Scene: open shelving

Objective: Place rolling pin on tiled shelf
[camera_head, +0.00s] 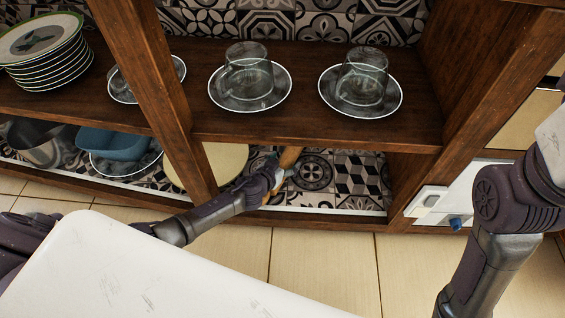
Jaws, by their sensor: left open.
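The rolling pin (290,157) is a light wooden piece at the lower tiled shelf (345,178). Its far part is hidden under the upper board, and my gripper covers its middle. A small wooden bit shows on the near side of the gripper. My left gripper (277,178) reaches in from the left, between the shelf boards. It is open and right at the pin; I cannot tell whether they touch. My right arm (490,230) stands at the right, with its gripper outside the picture.
The upper board (310,125) holds glass cups on saucers (249,85) and a plate stack (45,50). A wooden post (150,80) stands left of the gripper. A blue bowl (110,141) and a round cream board (222,160) are below. The tiles right of the gripper are clear.

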